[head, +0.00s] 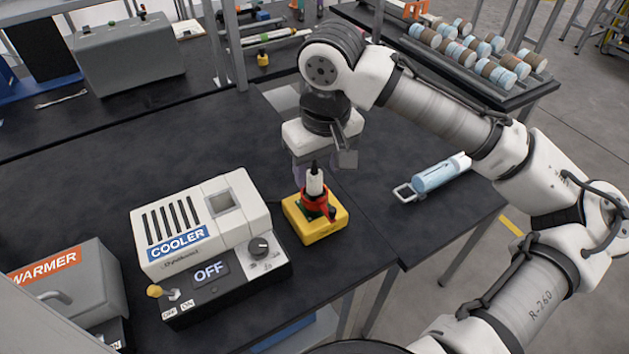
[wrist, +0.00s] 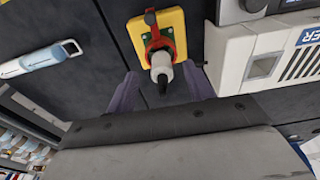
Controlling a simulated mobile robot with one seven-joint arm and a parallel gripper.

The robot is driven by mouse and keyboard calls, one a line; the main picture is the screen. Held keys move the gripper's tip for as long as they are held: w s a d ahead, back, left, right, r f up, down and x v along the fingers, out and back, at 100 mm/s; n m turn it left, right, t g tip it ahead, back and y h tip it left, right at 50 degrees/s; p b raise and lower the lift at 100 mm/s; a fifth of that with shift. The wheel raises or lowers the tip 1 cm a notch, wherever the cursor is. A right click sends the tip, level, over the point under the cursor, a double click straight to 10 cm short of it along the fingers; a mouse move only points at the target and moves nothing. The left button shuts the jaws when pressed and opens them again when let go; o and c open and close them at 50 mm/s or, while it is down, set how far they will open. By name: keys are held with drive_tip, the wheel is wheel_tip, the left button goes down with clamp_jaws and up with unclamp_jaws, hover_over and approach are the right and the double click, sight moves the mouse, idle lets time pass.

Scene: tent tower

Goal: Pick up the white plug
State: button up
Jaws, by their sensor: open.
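The white plug (head: 315,184) stands upright in a red holder (head: 320,204) on a yellow base (head: 318,222) on the dark table. In the wrist view, the white plug (wrist: 162,66) shows with its dark tip toward my gripper, and the yellow base (wrist: 174,22) lies beyond it. My gripper (head: 308,172) is above the base, close to the plug. In the wrist view, the purple fingers of my gripper (wrist: 161,88) are apart, one on each side of the plug. They hold nothing. Whether they touch the plug cannot be told.
A white cooler (head: 200,225) reading OFF stands left of the base, with a grey warmer (head: 75,285) further left. A light-blue cylinder with a handle (head: 432,178) lies to the right. A rack of several rolls (head: 470,50) is at the back right. Table between is clear.

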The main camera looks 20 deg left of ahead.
sight(315, 173)
drive_tip(key=shift+w+a+f+p, duration=0.15)
drive_tip(key=shift+a+f, duration=0.05)
drive_tip(key=shift+f, duration=0.55)
drive_tip(key=shift+w+a+f+p, duration=0.1)
drive_tip(key=shift+a+f+p, duration=0.1)
drive_tip(key=shift+f, duration=0.55)
drive_tip(key=shift+w+a+f+p, duration=0.15)
drive_tip(key=shift+f, duration=0.6)
drive_tip(key=c, duration=1)
drive_tip(key=shift+r, duration=0.1)
